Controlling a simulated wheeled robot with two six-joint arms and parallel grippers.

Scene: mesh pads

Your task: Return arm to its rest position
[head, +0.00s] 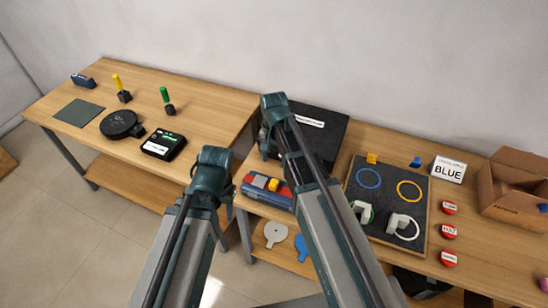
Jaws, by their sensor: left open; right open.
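My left arm (185,235) rises from the bottom of the head view to a dark teal joint near the picture's middle. My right arm (335,225) stands to its right and reaches higher, its top joint in front of the black case at the back. Both arms appear folded, with links side by side. I make out no fingertips on either arm, so what the grippers hold or touch does not show.
The left table holds a black round pad (121,124), a black display device (163,145) and a dark mat (79,113). Behind my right arm are a red and blue device (266,190) and a black case (326,125). A dark board (383,239), several red buttons and a cardboard box (518,185) stand right.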

